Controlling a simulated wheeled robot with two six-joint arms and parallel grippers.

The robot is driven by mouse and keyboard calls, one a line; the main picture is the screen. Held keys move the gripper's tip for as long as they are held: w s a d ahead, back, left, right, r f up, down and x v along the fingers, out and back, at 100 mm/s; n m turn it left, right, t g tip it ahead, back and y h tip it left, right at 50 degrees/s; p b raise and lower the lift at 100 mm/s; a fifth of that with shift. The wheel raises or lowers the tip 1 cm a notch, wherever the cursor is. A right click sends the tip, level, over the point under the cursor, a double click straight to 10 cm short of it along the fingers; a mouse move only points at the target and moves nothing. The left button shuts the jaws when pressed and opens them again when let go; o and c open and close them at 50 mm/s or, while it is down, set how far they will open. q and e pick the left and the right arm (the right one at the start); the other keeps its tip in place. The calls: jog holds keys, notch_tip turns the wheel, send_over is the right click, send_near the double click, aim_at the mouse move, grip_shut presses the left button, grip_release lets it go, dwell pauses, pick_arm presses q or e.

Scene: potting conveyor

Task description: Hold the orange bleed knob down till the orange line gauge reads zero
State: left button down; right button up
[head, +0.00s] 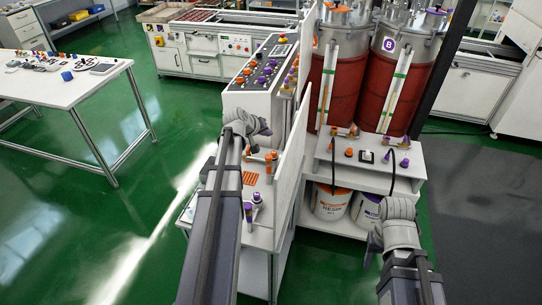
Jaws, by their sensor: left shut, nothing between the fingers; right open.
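Several orange knobs show in the head view, and I cannot tell which is the bleed knob. One orange knob (349,152) stands on the white shelf below the tanks. Others, such as an orange knob (240,81), are on the sloped control console (250,96). No gauge reading is legible, and I cannot pick out the orange line gauge. My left gripper (267,130) is shut and empty, in front of the console and above the small white bench. My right gripper (371,247) is open and empty, low in front of the shelf and buckets.
Two red-brown tanks (343,90) stand behind the shelf (425,168). A white upright panel (293,150) divides the console side from the tanks. Buckets (331,203) sit under the shelf. A white table (100,85) is at left, with clear green floor between.

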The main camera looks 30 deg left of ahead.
aim_at(267, 158)
pick_arm(q)
jog(key=shift+f, duration=0.15)
notch_tip(267, 158, down, 9)
jog(key=b, duration=0.9)
jog(key=shift+r, duration=0.2)
dwell(1.4)
jog(key=shift+f+b, duration=0.35)
jog(key=shift+f, duration=0.05)
jog(key=shift+f+b, duration=0.55)
dwell(0.7)
dwell(2.2)
jog(key=shift+r+p, duration=0.95)
jog(key=shift+p, duration=0.05)
